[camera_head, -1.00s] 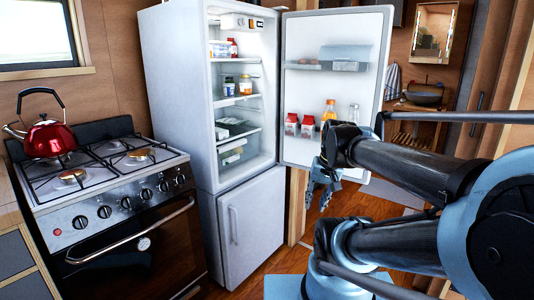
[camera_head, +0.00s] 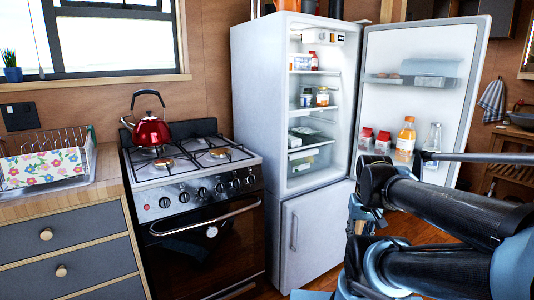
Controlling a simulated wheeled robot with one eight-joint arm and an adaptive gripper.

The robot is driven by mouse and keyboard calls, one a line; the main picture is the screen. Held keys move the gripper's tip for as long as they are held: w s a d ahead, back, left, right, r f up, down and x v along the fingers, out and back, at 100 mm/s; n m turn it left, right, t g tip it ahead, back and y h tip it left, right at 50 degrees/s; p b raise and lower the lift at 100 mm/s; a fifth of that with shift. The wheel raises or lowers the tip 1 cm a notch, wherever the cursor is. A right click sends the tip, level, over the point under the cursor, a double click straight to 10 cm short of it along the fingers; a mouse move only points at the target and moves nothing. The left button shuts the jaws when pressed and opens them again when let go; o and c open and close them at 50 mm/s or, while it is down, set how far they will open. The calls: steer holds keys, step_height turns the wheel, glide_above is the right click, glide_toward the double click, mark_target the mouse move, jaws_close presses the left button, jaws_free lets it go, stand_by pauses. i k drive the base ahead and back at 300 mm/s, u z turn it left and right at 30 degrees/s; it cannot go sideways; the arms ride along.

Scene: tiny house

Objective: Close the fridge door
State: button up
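The white fridge (camera_head: 255,110) stands right of the middle. Its upper door (camera_head: 424,52) is wide open, swung out to the right, with its inner shelves facing me. The lower door (camera_head: 312,232) is shut. My gripper (camera_head: 364,220) hangs at the end of my arm, in front of the fridge and below the open door's shelves. It looks apart from the door. Its fingers are partly hidden by my own arm, so their opening does not show clearly.
Inside the fridge are jars and packages. The door holds red cartons (camera_head: 374,141), an orange bottle (camera_head: 406,139) and a glass. A stove (camera_head: 215,188) with a red kettle (camera_head: 151,129) stands left of the fridge. A counter with a dish rack (camera_head: 50,165) is further left.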

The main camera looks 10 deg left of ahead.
mark_target(385, 107)
steer(key=u, duration=2.1)
steer(key=k, duration=1.65)
steer(key=z, duration=1.35)
steer(key=i, duration=1)
steer(key=u, duration=0.1)
